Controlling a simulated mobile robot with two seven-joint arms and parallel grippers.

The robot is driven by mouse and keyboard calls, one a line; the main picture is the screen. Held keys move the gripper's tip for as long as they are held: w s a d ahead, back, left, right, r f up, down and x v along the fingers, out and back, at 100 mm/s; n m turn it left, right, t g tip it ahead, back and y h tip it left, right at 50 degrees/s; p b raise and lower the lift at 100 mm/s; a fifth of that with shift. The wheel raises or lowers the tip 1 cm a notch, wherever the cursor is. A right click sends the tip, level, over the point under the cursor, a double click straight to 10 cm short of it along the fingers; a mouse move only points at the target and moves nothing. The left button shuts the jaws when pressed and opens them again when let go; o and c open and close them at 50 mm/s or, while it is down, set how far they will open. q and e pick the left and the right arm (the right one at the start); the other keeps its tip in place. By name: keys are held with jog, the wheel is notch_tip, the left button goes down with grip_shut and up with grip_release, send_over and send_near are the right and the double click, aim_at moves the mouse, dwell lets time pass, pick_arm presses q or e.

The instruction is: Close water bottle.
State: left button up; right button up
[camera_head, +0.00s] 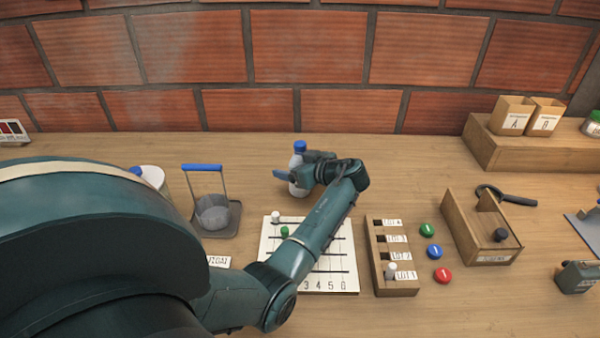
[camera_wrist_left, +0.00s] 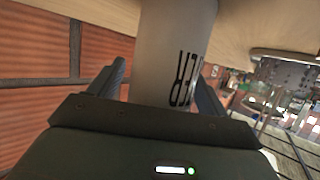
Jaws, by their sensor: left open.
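The water bottle (camera_head: 297,162) is white with a blue cap (camera_head: 300,146) on top and stands upright on the bench near the brick wall. In the head view I cannot tell how tightly the cap sits. My left gripper (camera_head: 294,176) is at the bottle's body, below the cap, and hides part of it. In the left wrist view the pale bottle body (camera_wrist_left: 175,45) with dark lettering stands between the two spread fingers (camera_wrist_left: 163,88). The gripper is open, and the cap is out of that view. My right gripper is not in view.
A blue-handled holder (camera_head: 205,200) stands left of the bottle. A numbered board (camera_head: 270,240), a slotted wooden block (camera_head: 405,285), coloured buttons (camera_head: 434,251) and a wooden box (camera_head: 468,225) lie in front and right.

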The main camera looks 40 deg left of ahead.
pick_arm(q)
jog(key=shift+c, duration=0.3)
jog(key=c, duration=1.2)
notch_tip(320, 180, up, 10)
jog(key=shift+r, duration=0.1)
jog(key=o, duration=0.7)
jog(key=shift+c, duration=0.2)
jog(key=c, duration=1)
